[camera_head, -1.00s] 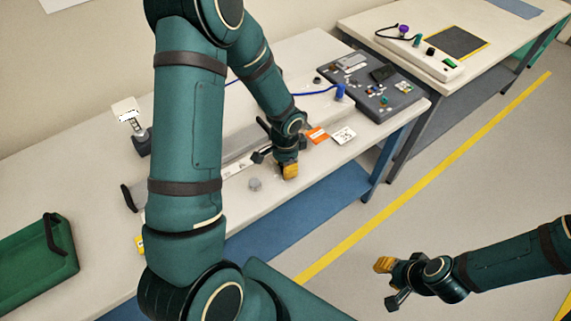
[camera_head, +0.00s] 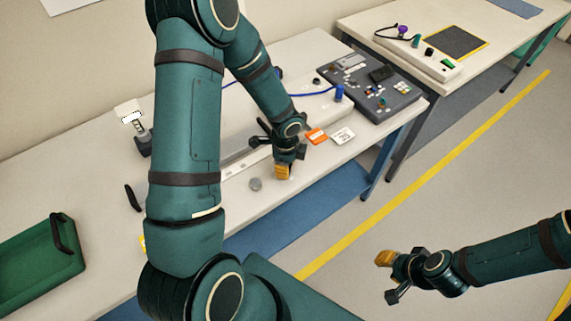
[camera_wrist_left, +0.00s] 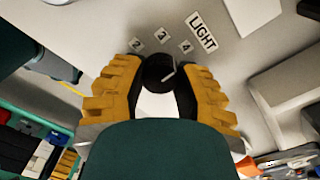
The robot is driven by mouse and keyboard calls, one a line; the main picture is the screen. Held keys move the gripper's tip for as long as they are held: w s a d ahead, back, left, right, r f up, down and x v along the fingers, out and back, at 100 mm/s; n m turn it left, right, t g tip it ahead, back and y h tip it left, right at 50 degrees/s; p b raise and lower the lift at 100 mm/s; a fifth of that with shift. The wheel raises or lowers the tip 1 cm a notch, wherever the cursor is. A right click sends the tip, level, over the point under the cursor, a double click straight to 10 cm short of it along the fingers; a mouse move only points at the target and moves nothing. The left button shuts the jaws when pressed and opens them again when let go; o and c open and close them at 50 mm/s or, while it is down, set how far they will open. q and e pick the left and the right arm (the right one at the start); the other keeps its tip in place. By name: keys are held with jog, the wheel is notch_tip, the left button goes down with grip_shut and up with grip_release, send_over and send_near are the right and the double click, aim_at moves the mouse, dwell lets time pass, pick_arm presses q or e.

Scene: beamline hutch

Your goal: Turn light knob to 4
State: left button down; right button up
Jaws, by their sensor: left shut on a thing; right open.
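In the left wrist view a round black light knob (camera_wrist_left: 158,70) with a white pointer line sits between the two yellow fingers of my left gripper (camera_wrist_left: 156,84). The fingers are shut on it from both sides. The labels 2 (camera_wrist_left: 136,44), 3 (camera_wrist_left: 162,35) and 4 (camera_wrist_left: 185,46) stand around it, with a LIGHT label (camera_wrist_left: 201,32) beside the 4. The pointer slants up and right, towards the 4 side; I cannot tell whether it lines up exactly. In the head view my left gripper (camera_head: 283,171) hides the knob. My right gripper (camera_head: 388,278) is open and empty over the floor.
A grey knob (camera_head: 255,184) stands left of my left gripper. An orange card (camera_head: 316,136) and a white card marked 25 (camera_head: 342,135) lie to its right. A dark board with small parts (camera_head: 370,88) is farther back. A green tray (camera_head: 40,258) is at the far left.

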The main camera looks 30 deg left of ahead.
pick_arm(q)
jog(key=shift+s, duration=0.15)
dwell(0.3)
jog(key=c, duration=0.6)
grip_release()
jog(key=shift+r, duration=0.5)
notch_tip(320, 180, up, 11)
